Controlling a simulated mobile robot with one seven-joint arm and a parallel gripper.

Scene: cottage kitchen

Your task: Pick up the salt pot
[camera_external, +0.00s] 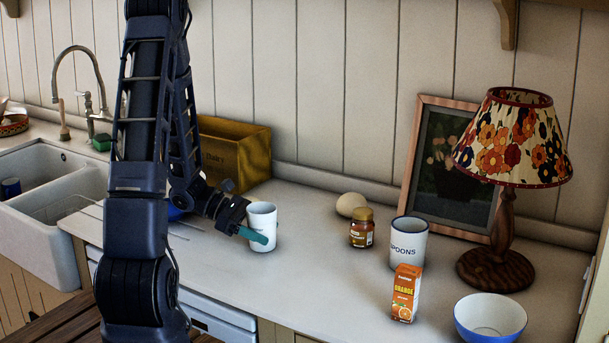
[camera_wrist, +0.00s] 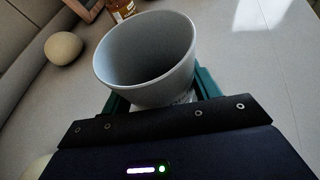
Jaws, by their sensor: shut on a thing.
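The salt pot is the white, open-topped pot (camera_external: 263,221) near the middle of the counter. My gripper (camera_external: 252,237) is shut on it, with a teal finger showing across its lower front. In the wrist view the pot (camera_wrist: 150,62) is seen from above, tilted in the picture, and looks empty inside. The teal fingers of my gripper (camera_wrist: 160,98) lie on either side of it there. Lettering low on the pot is mostly hidden. I cannot tell whether its base touches the counter.
Right of the pot are a pale round object (camera_external: 351,204), a small brown jar (camera_external: 362,234), a spoons pot (camera_external: 408,250), an orange juice carton (camera_external: 404,301), a blue bowl (camera_external: 490,320) and a lamp (camera_external: 502,250). A yellow box (camera_external: 245,155) stands behind. Counter (camera_external: 310,285) in front is clear.

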